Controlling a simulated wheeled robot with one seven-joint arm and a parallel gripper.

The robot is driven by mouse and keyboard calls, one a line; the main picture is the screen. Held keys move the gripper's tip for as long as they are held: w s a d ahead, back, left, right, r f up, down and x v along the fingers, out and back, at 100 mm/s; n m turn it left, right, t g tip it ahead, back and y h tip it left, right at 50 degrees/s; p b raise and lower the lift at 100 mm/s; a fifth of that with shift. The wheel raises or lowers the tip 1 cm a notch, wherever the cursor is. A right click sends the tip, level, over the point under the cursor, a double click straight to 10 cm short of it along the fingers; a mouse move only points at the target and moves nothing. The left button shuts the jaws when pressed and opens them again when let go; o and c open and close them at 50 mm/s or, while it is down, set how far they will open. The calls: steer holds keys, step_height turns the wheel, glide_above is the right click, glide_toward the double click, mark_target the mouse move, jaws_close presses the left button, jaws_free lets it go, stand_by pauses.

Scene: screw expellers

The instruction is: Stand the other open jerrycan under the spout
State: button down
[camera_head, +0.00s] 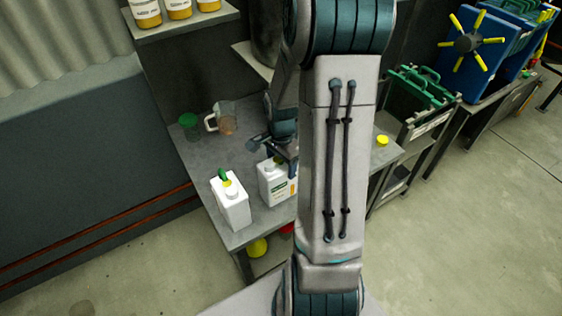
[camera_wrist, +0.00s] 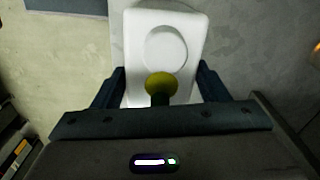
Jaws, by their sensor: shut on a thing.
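A white jerrycan (camera_head: 277,188) with a label stands upright on or just above the grey bench, partly hidden by my arm. My gripper (camera_head: 286,150) is at its top, shut on it. In the wrist view, the fingers of my gripper (camera_wrist: 160,72) lie on either side of the white jerrycan (camera_wrist: 184,22), with a yellow-green round part between them. I cannot tell whether its base touches the bench. A second white jerrycan (camera_head: 233,209) stands to its left, with a green and yellow part on top. I cannot make out the spout; my arm covers much of that area.
The grey bench (camera_head: 240,165) also holds a clear jug (camera_head: 222,118) and a green-lidded jar (camera_head: 190,126) behind. A yellow cap (camera_head: 382,140) lies right of my arm. A shelf with bottles (camera_head: 178,8) is above left; a cart with green-handled crates (camera_head: 420,90) stands right.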

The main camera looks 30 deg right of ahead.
steer(key=shift+f, duration=0.1)
steer(key=shift+c, duration=1.1)
jaws_free()
step_height(320, 180, up, 11)
steer(key=shift+r, duration=0.15)
steer(key=shift+s+a+r, duration=0.1)
steer(key=shift+a+r, duration=0.05)
steer(key=shift+r, duration=0.45)
steer(key=s+a+r+n+t, duration=0.2)
steer(key=s+a+r+n, duration=0.4)
steer(key=s+a+n, duration=0.6)
steer(key=shift+s+a+r+n+t, duration=0.2)
steer(key=shift+a+n+t, duration=0.25)
steer(key=shift+n, duration=1.25)
